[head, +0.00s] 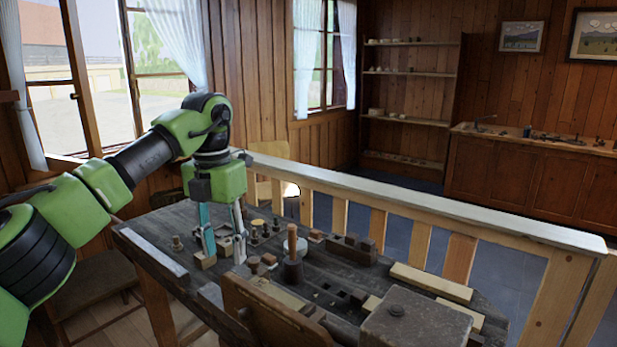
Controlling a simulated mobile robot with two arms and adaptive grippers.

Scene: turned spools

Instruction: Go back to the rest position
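My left arm comes in from the left, and its gripper (224,242) points down over the far left part of the dark workbench (180,222). Its two fingers are apart, with a gap between them. Small pale wooden pieces (205,261) lie at and behind the fingertips; I cannot tell whether the fingers touch any of them. Several small turned spools (256,227) stand just right of the gripper. My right gripper is not in view.
A dark round holder with an upright wooden handle (292,243) stands mid-bench. A dark slotted block (351,248), pale boards (430,282) and a large grey-brown block (415,322) crowd the right side. A wooden railing (420,205) runs behind the bench.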

